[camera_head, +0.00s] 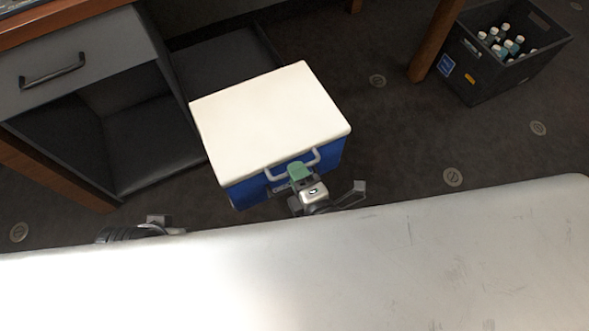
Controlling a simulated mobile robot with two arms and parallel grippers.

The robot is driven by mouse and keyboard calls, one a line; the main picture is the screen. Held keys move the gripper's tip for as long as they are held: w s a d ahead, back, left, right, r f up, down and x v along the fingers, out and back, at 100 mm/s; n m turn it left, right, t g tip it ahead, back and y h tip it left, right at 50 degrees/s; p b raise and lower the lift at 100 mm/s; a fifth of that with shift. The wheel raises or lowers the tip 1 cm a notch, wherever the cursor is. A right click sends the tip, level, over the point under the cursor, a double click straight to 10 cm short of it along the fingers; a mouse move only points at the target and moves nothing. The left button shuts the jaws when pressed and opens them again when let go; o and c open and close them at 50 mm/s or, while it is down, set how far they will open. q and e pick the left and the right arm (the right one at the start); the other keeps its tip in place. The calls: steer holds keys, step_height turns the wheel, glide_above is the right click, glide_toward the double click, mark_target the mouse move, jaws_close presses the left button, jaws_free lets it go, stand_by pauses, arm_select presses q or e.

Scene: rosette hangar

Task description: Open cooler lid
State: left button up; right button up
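The cooler (243,196) is a blue box on the dark floor, left of centre. Its white lid (268,115) lies flat on top and is closed. A grey handle (314,157) sticks out at the near side, just under the lid's front edge. My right gripper (316,188) is right at the near side of the cooler, by the handle. Its fingers are spread apart, with nothing seen between them; I cannot tell whether it touches the handle. My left gripper (158,226) shows only in part at the lower left, away from the cooler, its lower part hidden.
A desk with a grey drawer (75,65) and an open dark compartment stands left of the cooler. A black crate (480,82) with several bottles stands at the upper right beside a wooden leg (436,40). The carpet right of the cooler is clear.

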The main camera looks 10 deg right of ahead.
steer(key=shift+x, duration=0.9)
steer(key=shift+c, duration=0.3)
jaws_close()
